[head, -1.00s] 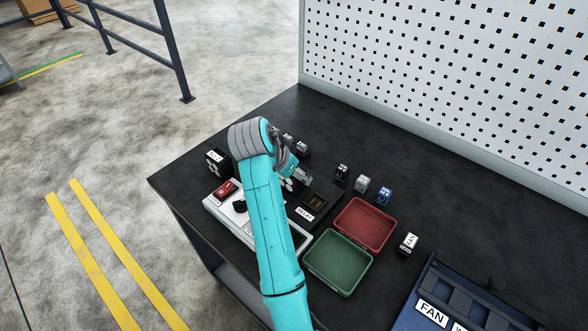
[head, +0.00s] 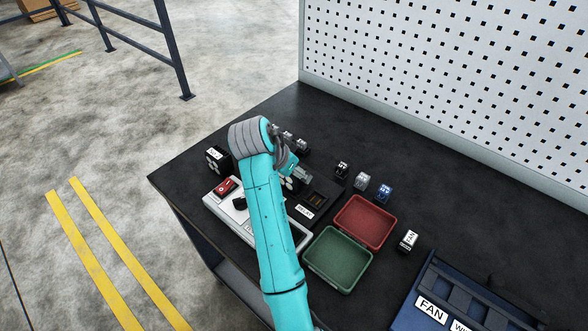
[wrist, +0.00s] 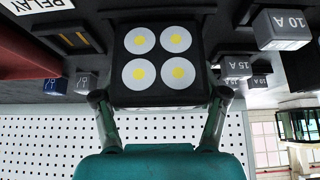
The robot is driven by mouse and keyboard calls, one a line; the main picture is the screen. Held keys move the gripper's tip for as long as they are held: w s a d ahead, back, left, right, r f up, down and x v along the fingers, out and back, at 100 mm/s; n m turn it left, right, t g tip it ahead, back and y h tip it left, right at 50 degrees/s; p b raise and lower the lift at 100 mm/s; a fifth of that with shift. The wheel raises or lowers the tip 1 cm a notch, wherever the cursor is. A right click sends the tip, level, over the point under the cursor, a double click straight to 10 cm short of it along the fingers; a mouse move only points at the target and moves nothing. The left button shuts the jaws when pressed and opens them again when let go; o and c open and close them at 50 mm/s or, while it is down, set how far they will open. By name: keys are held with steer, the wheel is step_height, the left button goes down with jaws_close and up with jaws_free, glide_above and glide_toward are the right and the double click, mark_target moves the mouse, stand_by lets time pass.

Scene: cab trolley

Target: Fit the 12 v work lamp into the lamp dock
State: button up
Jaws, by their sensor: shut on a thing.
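The work lamp (wrist: 155,57) is a black block with four round white lights with yellow centres. In the wrist view it sits between the two fingers of my gripper (wrist: 160,95), which is shut on it. In the head view my gripper (head: 301,174) is over the bench behind my forearm, and only part of the lamp shows beside it. I cannot make out the lamp dock; my arm covers part of that area. I cannot tell whether the lamp touches anything below.
A white panel (head: 215,204) with a red switch (head: 226,186) lies left of my arm.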

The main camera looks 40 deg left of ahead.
steer(key=o, duration=1.7)
steer(key=shift+c, duration=0.2)
steer(key=v, duration=0.7)
steer(key=shift+r, duration=0.25)
steer(key=shift+s, duration=0.25)
